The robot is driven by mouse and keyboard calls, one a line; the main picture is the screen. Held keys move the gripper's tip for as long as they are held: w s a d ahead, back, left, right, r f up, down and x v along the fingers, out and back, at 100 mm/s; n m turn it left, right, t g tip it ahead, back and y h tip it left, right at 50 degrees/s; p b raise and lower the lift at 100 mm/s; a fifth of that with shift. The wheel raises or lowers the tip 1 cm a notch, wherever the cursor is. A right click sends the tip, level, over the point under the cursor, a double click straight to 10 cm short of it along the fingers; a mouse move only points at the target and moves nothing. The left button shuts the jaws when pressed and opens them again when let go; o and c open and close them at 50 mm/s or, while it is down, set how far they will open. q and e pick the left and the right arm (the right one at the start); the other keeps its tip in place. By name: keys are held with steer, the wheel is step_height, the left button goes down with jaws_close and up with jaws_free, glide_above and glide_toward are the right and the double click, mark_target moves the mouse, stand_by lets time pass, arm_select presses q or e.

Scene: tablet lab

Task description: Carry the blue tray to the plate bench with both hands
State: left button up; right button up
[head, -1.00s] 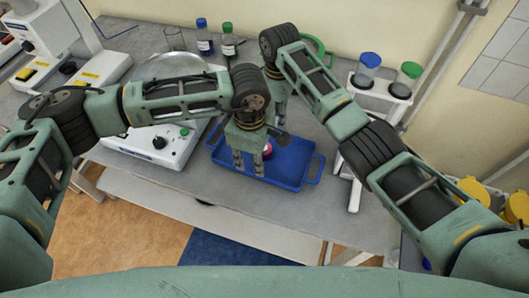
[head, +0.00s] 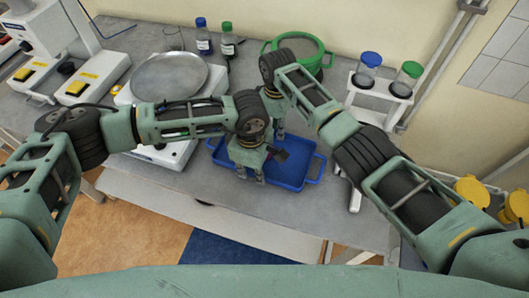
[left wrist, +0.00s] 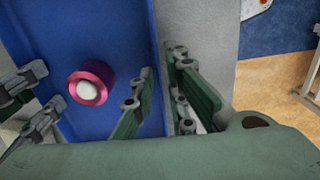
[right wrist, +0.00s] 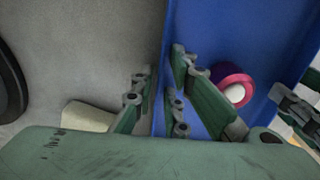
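The blue tray (head: 290,174) lies on the grey bench, its handle showing at the right. A pink round object with a white top (left wrist: 88,90) sits in the tray; it also shows in the right wrist view (right wrist: 236,90). In the head view my left gripper hides it. My left gripper (head: 251,177) is at the tray's near rim, its open fingers on either side of the rim (left wrist: 160,62). My right gripper (right wrist: 163,60) straddles the opposite, far rim with a gap between its fingers. I cannot tell which surface is the plate bench.
A white balance with a round metal pan (head: 168,75) stands left of the tray. A green pot (head: 303,50) and two bottles (head: 203,38) stand behind. A white rack with blue-capped and green-capped vessels (head: 380,88) stands at right. The bench front edge is close to the tray.

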arm_select(q)
jaws_close()
arm_select(e)
jaws_close()
arm_select(q)
steer(key=shift+r, duration=0.15)
arm_select(e)
steer(key=shift+w+r, duration=0.1)
